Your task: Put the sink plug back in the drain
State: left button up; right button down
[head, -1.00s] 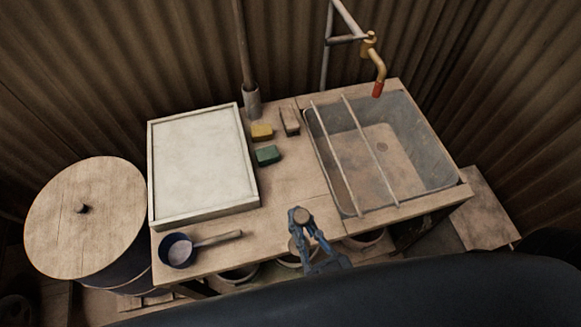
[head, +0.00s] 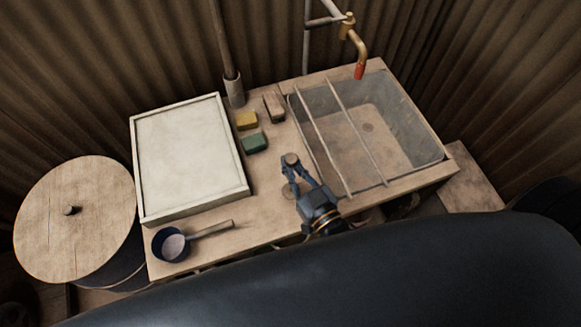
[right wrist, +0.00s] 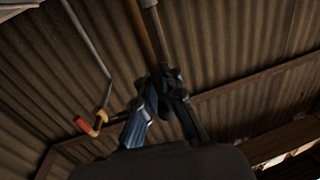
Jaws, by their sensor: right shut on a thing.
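A brown plug (head: 291,159) shows at the tips of my right gripper (head: 294,169), which is shut on it. The gripper is above the wooden worktop, left of the sink and apart from it. The grey metal sink (head: 415,120) has a small round drain (head: 368,127) in its brownish floor. Two thin rails cross the sink from back to front. In the right wrist view the same gripper (right wrist: 163,85) is dark against the wall, and I cannot make out the plug there. My left gripper is not in view.
A framed white board (head: 190,155) lies on the worktop (head: 270,205) at left. Yellow (head: 246,120) and green (head: 254,142) blocks and a brush-like block (head: 274,106) lie beside it. A red-tipped tap (head: 359,68) overhangs the sink's back.

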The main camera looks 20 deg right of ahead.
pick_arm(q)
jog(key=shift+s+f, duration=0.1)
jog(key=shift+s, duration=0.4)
pick_arm(e)
jog(key=f, duration=0.3)
jog(key=shift+w+f, duration=0.3)
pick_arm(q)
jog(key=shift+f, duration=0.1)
pick_arm(e)
jog(key=shift+f, duration=0.15)
jog(key=c, duration=1.5)
grip_release()
jog(key=shift+o, duration=0.2)
pick_arm(q)
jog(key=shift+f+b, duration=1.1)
jog(key=shift+b, duration=0.15)
pick_arm(e)
jog(key=v, duration=1.2)
jog(key=shift+d, duration=0.1)
